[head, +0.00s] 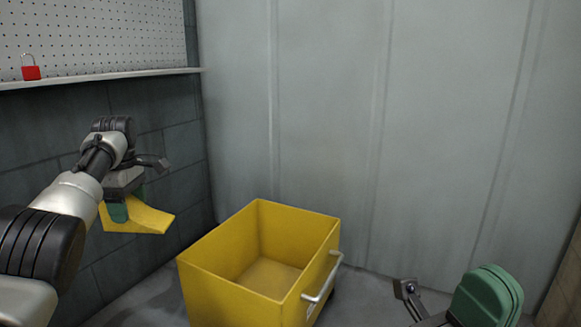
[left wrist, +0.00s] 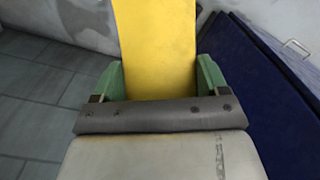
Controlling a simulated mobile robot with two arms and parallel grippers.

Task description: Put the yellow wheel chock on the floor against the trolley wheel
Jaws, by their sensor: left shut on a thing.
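The yellow wheel chock (head: 150,220) is in my left gripper (head: 118,210), held in the air to the left of the trolley. The left gripper's green fingers are shut on it, and in the left wrist view the chock (left wrist: 157,50) fills the gap between the fingers (left wrist: 158,85). The yellow trolley (head: 215,285) is an open, empty box with a silver handle on its right side. Its wheels are not clearly visible.
A grey panelled wall (head: 330,120) stands behind the trolley, and a dark block wall (head: 45,135) is at the left. A shelf (head: 110,77) holds a red padlock (head: 31,72). Grey floor (head: 150,295) shows left of the trolley. The left wrist view shows a dark blue panel (left wrist: 245,75).

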